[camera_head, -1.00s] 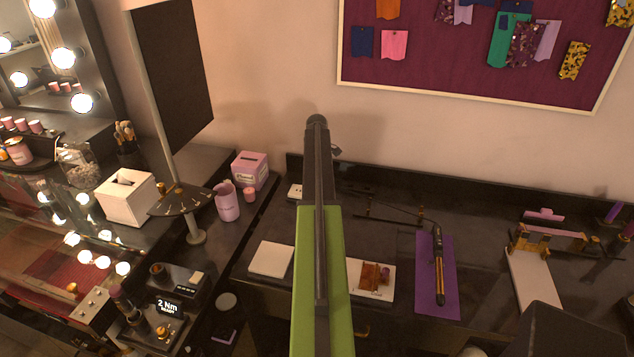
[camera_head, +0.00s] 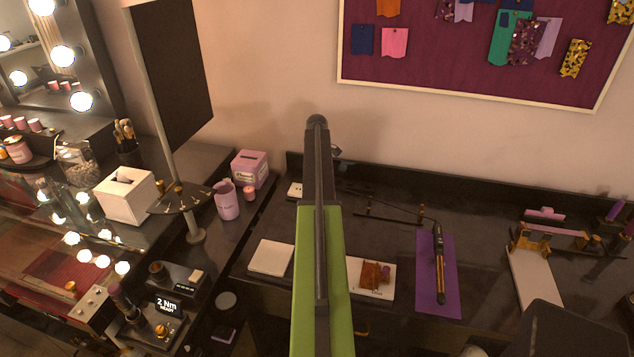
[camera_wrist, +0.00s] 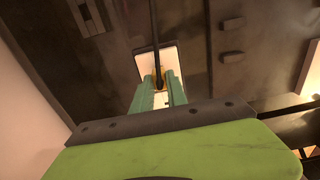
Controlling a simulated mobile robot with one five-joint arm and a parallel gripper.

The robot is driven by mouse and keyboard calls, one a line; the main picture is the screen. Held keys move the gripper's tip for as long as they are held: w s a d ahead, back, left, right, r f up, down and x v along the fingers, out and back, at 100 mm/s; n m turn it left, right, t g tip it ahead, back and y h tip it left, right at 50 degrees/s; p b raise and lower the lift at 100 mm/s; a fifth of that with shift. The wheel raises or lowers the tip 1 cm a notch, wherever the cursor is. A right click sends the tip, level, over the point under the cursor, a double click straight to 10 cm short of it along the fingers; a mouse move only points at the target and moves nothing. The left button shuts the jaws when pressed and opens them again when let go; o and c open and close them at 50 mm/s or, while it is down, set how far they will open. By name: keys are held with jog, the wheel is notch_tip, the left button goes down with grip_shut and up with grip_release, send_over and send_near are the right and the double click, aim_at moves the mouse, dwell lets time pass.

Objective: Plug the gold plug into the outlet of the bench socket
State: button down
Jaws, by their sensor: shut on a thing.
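In the wrist view my gripper (camera_wrist: 159,96) has two teal fingers close together on the gold plug (camera_wrist: 159,75). A dark cord runs from the plug toward the top of the picture. The plug is in front of the white plate of the bench socket (camera_wrist: 145,66); I cannot tell whether it touches the outlet or is apart from it. The fingers and plug cover part of the plate. In the head view the bench socket (camera_head: 295,190) shows at the back of the bench, just left of my arm. My gripper is hidden there behind the arm.
A curling iron (camera_head: 439,265) lies on a purple mat (camera_head: 453,300) on the dark bench. A white tile (camera_head: 270,258) is left of my arm. A pink box (camera_head: 250,168) and pink cup (camera_head: 227,203) stand left of the socket. The wall is close behind.

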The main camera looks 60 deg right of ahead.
jog(key=shift+f+b, duration=0.45)
jog(key=shift+f, duration=0.1)
jog(key=c, duration=1.2)
grip_release()
jog(key=shift+r, duration=0.1)
jog(key=shift+c, duration=0.2)
notch_tip(320, 180, up, 17)
jog(key=p, duration=1.7)
jog(key=shift+r+p, duration=0.2)
jog(key=shift+p, duration=0.1)
